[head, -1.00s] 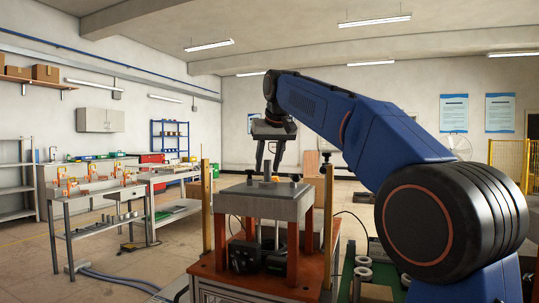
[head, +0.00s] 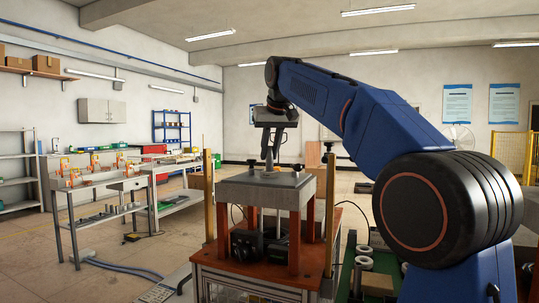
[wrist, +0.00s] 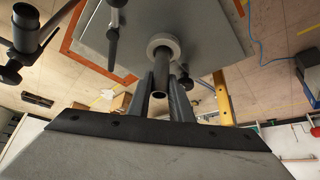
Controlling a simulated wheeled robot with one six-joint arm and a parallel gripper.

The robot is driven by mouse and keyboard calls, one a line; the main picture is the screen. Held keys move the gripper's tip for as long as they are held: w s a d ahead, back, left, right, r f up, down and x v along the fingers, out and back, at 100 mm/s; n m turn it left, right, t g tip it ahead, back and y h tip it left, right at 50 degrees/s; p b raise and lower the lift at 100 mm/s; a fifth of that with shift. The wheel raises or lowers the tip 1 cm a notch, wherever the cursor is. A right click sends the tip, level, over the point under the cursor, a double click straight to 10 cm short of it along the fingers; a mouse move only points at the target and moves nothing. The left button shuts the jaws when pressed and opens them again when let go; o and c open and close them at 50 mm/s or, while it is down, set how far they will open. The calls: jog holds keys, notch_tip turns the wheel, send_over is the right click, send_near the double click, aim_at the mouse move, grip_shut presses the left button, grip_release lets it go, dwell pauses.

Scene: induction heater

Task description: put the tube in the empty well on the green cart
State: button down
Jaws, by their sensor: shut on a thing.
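The tube (wrist: 158,90) is a grey, hollow cylinder standing upright at the collar (wrist: 163,46) on the grey top plate (head: 235,192) of the heater stand. My gripper (head: 269,165) points down just above that plate, with its fingers closed around the tube. In the wrist view my gripper (wrist: 167,78) has one finger on each side of the tube. The fingers mostly hide the tube in the head view. The green cart (head: 346,272) is at the lower right, partly behind my arm. Thick cylinders (head: 376,284) stand on it; I cannot make out an empty well.
Brass-coloured posts (head: 209,195) flank the heater stand, with one on the right (head: 330,205). Dark-capped fittings stand near the plate in the wrist view. A workbench (head: 100,190) with orange items is at left. A yellow fence (head: 513,155) is far right.

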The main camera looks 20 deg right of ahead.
notch_tip(320, 180, up, 8)
dwell(1.7)
dwell(0.3)
